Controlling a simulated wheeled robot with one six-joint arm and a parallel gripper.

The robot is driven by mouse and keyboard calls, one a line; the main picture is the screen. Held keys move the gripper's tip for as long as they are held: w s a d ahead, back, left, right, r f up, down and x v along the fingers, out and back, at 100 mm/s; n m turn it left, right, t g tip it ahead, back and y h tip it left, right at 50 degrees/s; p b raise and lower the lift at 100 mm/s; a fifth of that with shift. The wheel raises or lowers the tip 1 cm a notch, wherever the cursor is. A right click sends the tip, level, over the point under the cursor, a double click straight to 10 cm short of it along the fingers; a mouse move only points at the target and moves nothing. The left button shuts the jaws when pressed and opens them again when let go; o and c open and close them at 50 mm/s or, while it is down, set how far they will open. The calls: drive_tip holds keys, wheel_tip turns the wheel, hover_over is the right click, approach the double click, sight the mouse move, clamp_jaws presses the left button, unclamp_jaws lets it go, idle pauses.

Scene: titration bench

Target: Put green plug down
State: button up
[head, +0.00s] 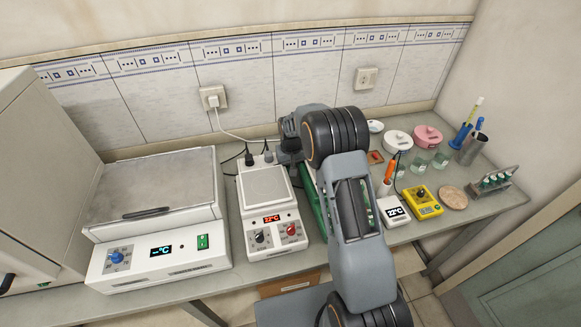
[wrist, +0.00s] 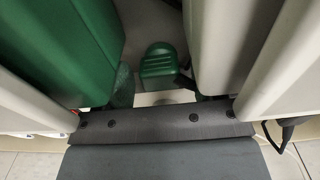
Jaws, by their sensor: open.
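A small ribbed green piece, which looks like the green plug (wrist: 158,66), shows near the middle of the wrist view. It sits low in the gap between a large green body (wrist: 72,45) and a pale body (wrist: 222,45). A dark part, perhaps its cord, shows at its right side. I cannot make it out in the head view. My gripper (head: 290,137) is open behind the white hotplate stirrer (head: 272,228). My arm partly hides it, and its fingertips are not clear. I see no contact between it and the green piece.
Plugs with dark cords lie behind the stirrer, below a wall socket (head: 213,97).

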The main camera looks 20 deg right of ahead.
drive_tip(key=shift+s+f, duration=0.25)
drive_tip(key=shift+f, duration=0.25)
drive_tip(key=shift+w+r+p, duration=0.2)
drive_tip(key=shift+r+p, duration=0.35)
drive_tip(key=shift+r, duration=0.35)
wheel_tip(320, 180, up, 11)
drive_tip(key=b, duration=0.1)
drive_tip(key=s+r+t, duration=0.2)
drive_tip(key=s+r, duration=0.7)
drive_tip(key=s, duration=0.2)
drive_tip(key=s+t, duration=0.2)
drive_tip(key=s, duration=1.4)
drive_tip(key=shift+s+f, duration=0.2)
drive_tip(key=shift+s, duration=0.1)
